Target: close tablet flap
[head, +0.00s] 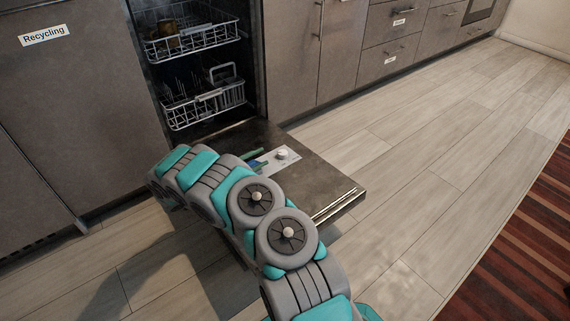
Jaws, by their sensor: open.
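The dishwasher door (318,177) is folded down flat, low over the floor. On its inner face is a pale dispenser panel (268,166) with a round white knob (282,154). A small dark green and blue piece (257,154) shows at the panel's left end; I cannot tell whether it is the tablet flap or how far open that is. My grey and teal arm reaches across the door's left side and covers part of it. My gripper is hidden, so its distance from the flap cannot be seen.
The upper rack (195,38) and lower rack (205,105) sit inside the open dishwasher. A recycling cabinet (75,95) stands left, and cabinets with drawers (388,60) run to the right. Wooden floor (430,140) is clear right of the door. A striped rug (515,255) lies at lower right.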

